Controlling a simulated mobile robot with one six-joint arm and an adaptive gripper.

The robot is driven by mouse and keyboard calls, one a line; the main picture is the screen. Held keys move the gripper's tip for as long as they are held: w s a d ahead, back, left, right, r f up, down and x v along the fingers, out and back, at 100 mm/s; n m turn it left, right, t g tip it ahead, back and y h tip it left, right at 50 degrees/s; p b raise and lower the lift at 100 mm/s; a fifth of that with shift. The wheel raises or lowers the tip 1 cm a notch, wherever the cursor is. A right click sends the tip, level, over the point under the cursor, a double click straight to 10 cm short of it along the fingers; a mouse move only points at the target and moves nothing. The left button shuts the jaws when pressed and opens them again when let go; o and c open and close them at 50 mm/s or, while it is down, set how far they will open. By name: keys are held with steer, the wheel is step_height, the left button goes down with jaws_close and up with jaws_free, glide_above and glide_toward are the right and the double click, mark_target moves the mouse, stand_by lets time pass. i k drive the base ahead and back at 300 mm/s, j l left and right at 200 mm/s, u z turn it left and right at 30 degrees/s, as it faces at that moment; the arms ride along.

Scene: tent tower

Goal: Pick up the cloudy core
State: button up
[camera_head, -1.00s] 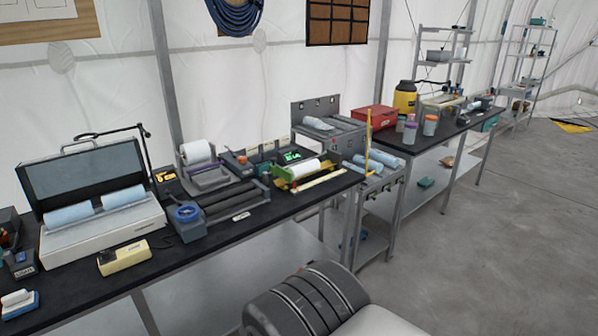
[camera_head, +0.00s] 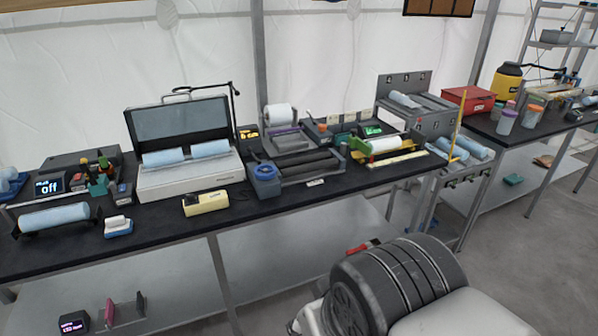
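Several pale cylindrical cores are in view; I cannot tell which is the cloudy one. Two blue cores (camera_head: 210,149) lie side by side in an open grey-lidded case (camera_head: 190,181). One blue core (camera_head: 54,217) lies in a dark cradle at the far left of the bench. A whiter core (camera_head: 385,145) lies in a green and yellow cradle at the right end. More blue cores (camera_head: 473,147) rest on a grey rack past the bench end, and one (camera_head: 405,99) lies on its upper level. My gripper is not in view.
The long black bench (camera_head: 150,212) also carries a cream device (camera_head: 205,203), a blue-and-white block (camera_head: 118,227) and a grey roller machine (camera_head: 300,168). A second table (camera_head: 520,135) holds a red case (camera_head: 467,99) and cups. Grey floor is clear at right.

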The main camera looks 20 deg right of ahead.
mark_target(394, 143)
steer(key=i+l+z, duration=0.2)
steer(key=i+l, duration=0.2)
steer(key=i+l+z, duration=0.25)
steer(key=i+l, duration=0.25)
steer(key=i+l+z, duration=0.2)
steer(key=i+l, duration=0.2)
steer(key=i+l+z, duration=0.25)
steer(key=i, duration=0.35)
steer(key=i+l+z, duration=0.2)
steer(key=i, duration=0.3)
